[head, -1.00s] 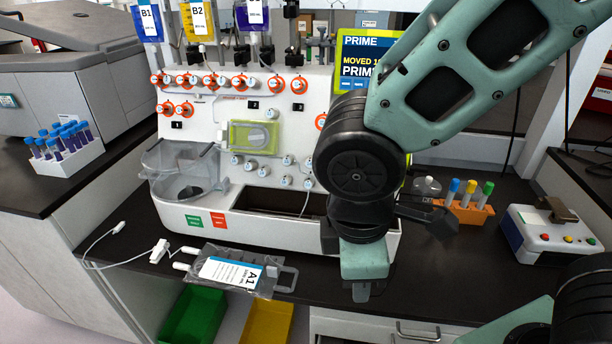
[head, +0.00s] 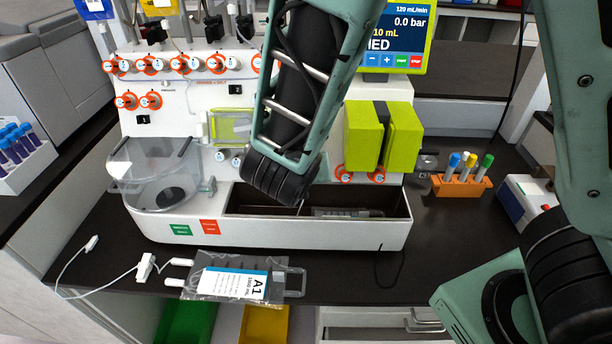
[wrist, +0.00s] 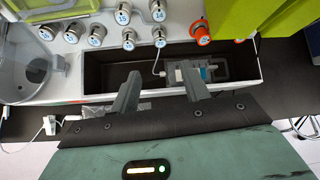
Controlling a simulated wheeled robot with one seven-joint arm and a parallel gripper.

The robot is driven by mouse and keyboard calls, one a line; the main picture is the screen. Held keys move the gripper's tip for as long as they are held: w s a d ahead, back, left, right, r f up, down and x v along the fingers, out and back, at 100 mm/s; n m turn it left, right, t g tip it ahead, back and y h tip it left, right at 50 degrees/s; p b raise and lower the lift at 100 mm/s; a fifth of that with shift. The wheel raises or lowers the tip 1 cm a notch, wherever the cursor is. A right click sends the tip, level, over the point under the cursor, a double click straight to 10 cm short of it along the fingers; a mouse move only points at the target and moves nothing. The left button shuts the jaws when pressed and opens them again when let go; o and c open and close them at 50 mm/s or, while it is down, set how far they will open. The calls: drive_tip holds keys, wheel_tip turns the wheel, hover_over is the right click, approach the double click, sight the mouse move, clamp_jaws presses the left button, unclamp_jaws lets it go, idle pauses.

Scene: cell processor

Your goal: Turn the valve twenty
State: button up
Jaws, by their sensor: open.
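My gripper (wrist: 160,80) is open and empty in the wrist view, its two fingers apart over the machine's front trough. In the head view the fingers are hidden behind my arm. Several silver valve knobs stand above the trough in the wrist view; knob 15 (wrist: 123,12) and knob 14 (wrist: 158,10) are at the top. An orange-ringed knob (wrist: 200,32) is right of them, apart from the fingers. In the head view, two orange-ringed knobs (head: 344,173) sit below the lime-green blocks. I cannot read twenty on any knob.
The trough (wrist: 100,72) holds a small clear pack (wrist: 190,70) and a thin tube. A bag marked A1 (head: 235,279) lies on the counter before the machine. An orange tube rack (head: 461,188) stands right. Lime-green blocks (head: 402,138) project from the panel.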

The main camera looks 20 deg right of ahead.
drive_tip(key=x, duration=1.3)
drive_tip(key=shift+f, duration=0.2)
drive_tip(key=shift+b, duration=0.3)
drive_tip(key=c, duration=1)
